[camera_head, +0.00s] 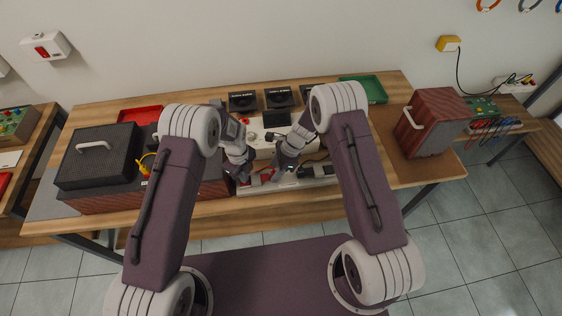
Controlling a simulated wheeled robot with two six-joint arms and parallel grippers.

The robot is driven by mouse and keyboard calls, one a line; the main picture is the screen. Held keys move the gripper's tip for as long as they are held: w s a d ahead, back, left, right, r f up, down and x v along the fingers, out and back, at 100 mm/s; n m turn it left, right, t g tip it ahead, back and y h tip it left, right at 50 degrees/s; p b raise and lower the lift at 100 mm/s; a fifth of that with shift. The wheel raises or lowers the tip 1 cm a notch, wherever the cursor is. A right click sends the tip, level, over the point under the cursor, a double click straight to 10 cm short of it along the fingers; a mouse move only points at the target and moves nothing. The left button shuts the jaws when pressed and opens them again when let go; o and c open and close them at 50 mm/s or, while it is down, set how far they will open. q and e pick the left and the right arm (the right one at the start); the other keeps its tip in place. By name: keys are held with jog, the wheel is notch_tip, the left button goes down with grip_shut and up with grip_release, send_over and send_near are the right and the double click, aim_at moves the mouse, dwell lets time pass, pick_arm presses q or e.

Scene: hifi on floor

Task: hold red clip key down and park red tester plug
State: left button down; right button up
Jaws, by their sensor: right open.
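Both my arms reach over the wooden table to the white device (263,136) in its middle. My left gripper (245,178) points down at the front of the device, beside small red parts (266,173). My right gripper (279,177) is open just to the right of these red parts, close to my left one. I cannot tell which red part is the clip key and which is the plug, nor whether a fingertip touches either. My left gripper's jaws are too small and hidden to read.
A black-topped case (98,152) stands on the left. A red tray (139,115) and a green tray (373,88) lie at the back. Black speaker-like units (242,101) line the back edge. A dark red box (430,122) with a pale handle stands on the right.

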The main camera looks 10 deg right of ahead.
aim_at(274, 172)
jog(key=shift+a+f, duration=0.25)
jog(key=shift+f, duration=0.35)
jog(key=shift+c, duration=0.3)
grip_shut()
dwell(1.4)
jog(key=shift+r, duration=0.6)
dwell(0.5)
jog(key=shift+r, duration=1.65)
pick_arm(q)
jog(key=shift+r, duration=3)
